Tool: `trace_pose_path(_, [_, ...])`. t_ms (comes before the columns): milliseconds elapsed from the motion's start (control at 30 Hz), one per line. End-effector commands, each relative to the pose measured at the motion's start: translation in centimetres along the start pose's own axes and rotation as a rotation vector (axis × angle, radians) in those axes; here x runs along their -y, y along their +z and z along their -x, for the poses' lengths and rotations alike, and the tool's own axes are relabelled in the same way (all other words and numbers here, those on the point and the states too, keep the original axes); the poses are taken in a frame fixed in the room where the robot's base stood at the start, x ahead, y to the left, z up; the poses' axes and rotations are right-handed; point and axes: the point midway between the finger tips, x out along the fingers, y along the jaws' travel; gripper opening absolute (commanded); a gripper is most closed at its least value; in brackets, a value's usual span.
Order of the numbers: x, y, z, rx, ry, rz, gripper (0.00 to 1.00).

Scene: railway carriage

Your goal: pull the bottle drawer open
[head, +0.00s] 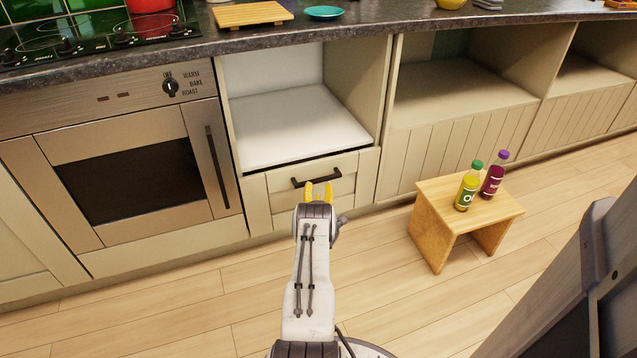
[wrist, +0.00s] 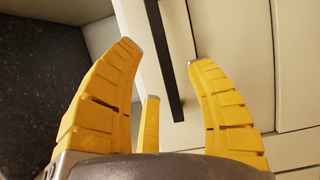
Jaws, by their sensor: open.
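The drawer (head: 284,203) is a cream panelled front low in the cabinet, beneath an open white compartment, and it looks shut. Its dark bar handle (head: 316,181) runs across the upper part of the front. My gripper (head: 319,190) has yellow fingers and is just in front of the handle, slightly below it in the head view. In the wrist view, the fingers (wrist: 163,58) are spread apart, and the handle (wrist: 168,70) shows between them. I cannot tell whether any finger touches it. A yellow bottle with a green cap (head: 466,188) and a dark red bottle with a purple cap (head: 493,176) stand upright on a stool.
The wooden stool (head: 438,205) stands on the floor to the right of the drawer. The oven (head: 140,180) with its vertical handle is to the left. Open shelves (head: 450,90) lie to the right. The wooden floor (head: 170,305) before the drawer is clear.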

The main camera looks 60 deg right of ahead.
Motion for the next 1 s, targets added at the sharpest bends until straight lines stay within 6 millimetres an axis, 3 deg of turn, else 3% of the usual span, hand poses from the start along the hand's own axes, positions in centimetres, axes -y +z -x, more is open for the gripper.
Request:
trace_pose_path(600, [0.2, 0.0, -5.2, -0.001, 0.000, -0.002, 0.49])
trace_pose_path(1000, [0.0, 0.0, -6.4, 0.000, -0.002, -0.002, 0.49])
